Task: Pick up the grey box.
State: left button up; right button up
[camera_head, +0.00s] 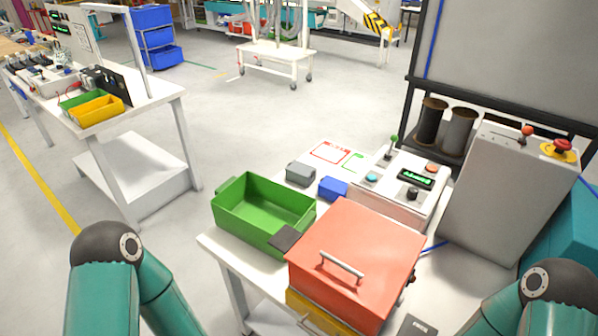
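A small grey box (300,174) sits on the white table just behind the green bin, to the left of a small blue box (334,188). It looks closed and rests flat on the tabletop. My two teal arms show at the bottom left and bottom right corners. Neither gripper is in the picture, so I cannot see where they are or whether they hold anything.
A green open bin (262,203) stands in front of the grey box. A red box with a handle (357,255) stands front centre. A control box with display (401,189) and a grey console (511,190) stand to the right. Red and green marked squares lie behind.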

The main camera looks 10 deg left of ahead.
aim_at(300, 181)
jog(key=z, duration=1)
jog(key=i, duration=0.15)
jog(key=u, duration=2.8)
jog(key=i, duration=4.2)
jog(key=z, duration=2.8)
